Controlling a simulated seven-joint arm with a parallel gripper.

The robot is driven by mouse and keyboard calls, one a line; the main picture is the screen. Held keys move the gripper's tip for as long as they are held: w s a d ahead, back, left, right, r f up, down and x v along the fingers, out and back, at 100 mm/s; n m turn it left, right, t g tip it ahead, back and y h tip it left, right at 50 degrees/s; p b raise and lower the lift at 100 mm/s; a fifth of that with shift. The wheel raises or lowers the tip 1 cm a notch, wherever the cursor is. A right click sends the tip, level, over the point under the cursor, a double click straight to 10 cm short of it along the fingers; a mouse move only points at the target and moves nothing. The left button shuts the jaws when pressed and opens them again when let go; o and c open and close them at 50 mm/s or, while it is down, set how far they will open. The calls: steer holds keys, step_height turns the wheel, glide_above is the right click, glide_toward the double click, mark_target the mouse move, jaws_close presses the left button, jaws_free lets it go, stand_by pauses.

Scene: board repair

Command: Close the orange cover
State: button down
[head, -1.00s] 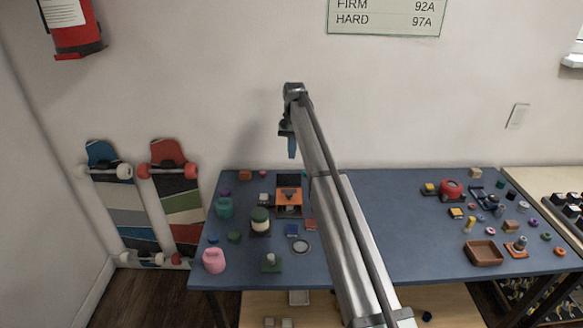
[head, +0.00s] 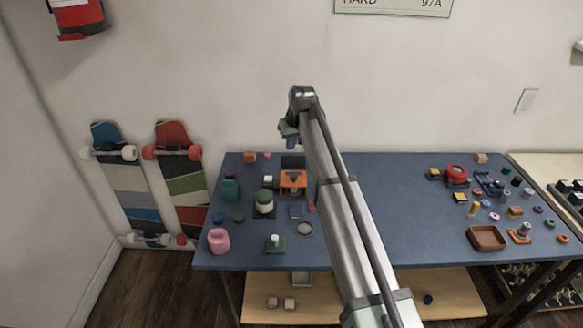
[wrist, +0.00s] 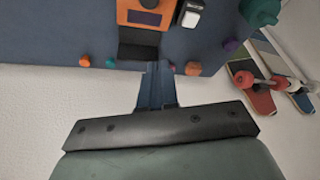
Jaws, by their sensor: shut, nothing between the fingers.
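An orange box-like part (head: 293,181) stands on the blue table, left of my arm in the head view. A dark flat panel (head: 293,161) stands at its back edge; I cannot tell whether this is the inner face of the raised cover. The wrist view shows the orange part (wrist: 145,17) at the top, with a dark window, and the dark panel (wrist: 138,48) beside it. My gripper (head: 291,139) is above the table's back edge, behind the panel in the head view. In the wrist view its fingers (wrist: 158,65) are together and empty, close to the panel; contact cannot be judged.
A green-and-cream jar (head: 264,201), a teal pot (head: 230,188) and a pink jug (head: 218,240) stand left of the orange part. A white-topped block (wrist: 190,14) is beside it. Small orange and purple pieces lie by the back edge. The table's middle is mostly clear.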

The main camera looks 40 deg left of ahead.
glide_above(287, 173)
steer(key=shift+n, duration=0.4)
steer(key=f, duration=0.9)
steer(key=shift+w+a+f, duration=0.3)
steer(key=shift+a+f, duration=0.05)
steer(key=shift+a, duration=0.05)
steer(key=d, duration=0.1)
steer(key=s+d, duration=0.1)
steer(key=shift+d+f, duration=0.1)
steer(key=shift+d, duration=0.25)
steer(key=shift+s+d+f, duration=0.15)
steer(key=shift+s+d, duration=0.05)
steer(key=shift+d, duration=0.4)
steer(key=shift+d, duration=0.1)
